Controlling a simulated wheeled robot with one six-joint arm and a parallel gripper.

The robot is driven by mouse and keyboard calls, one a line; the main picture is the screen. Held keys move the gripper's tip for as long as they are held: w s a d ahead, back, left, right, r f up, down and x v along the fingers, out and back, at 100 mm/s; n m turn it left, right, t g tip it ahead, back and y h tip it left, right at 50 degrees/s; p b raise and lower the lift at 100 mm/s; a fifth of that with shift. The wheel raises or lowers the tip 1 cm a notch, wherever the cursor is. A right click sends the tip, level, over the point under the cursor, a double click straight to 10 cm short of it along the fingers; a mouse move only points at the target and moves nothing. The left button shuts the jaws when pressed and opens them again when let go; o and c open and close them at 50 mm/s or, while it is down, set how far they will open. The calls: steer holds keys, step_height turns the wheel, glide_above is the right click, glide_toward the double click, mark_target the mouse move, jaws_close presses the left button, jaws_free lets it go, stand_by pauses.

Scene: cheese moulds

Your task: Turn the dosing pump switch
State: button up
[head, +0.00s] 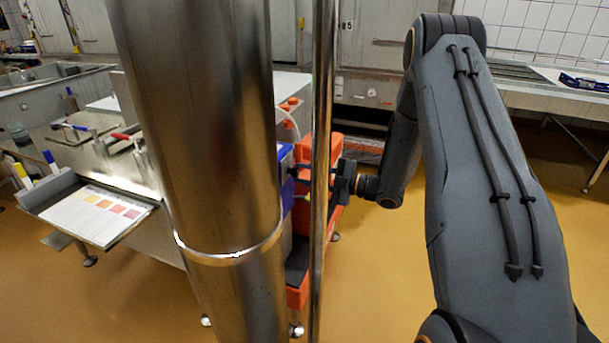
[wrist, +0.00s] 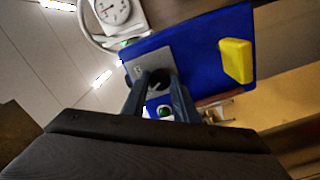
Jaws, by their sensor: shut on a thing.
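The dosing pump shows in the wrist view as a blue housing (wrist: 205,50) with a grey plate (wrist: 147,55). A dark round switch knob (wrist: 160,76) sits on the plate. My gripper (wrist: 158,90) is shut on the knob, with one finger on each side of it. The fingers hide part of the knob, and its turn position cannot be told. In the head view my gripper (head: 342,184) reaches in from the right to the orange and blue unit (head: 334,150). A steel pole hides part of the contact there.
In the head view a thick steel column (head: 215,120) and a thin pole (head: 321,100) stand in front. The floor (head: 385,270) is clear at the centre right.

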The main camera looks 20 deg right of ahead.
steer(key=o, duration=1.1)
steer(key=shift+c, duration=0.2)
steer(key=v, duration=0.7)
steer(key=shift+s+d+b, duration=0.25)
steer(key=shift+d+b, duration=0.05)
steer(key=shift+b, duration=0.1)
stand_by(5.3)
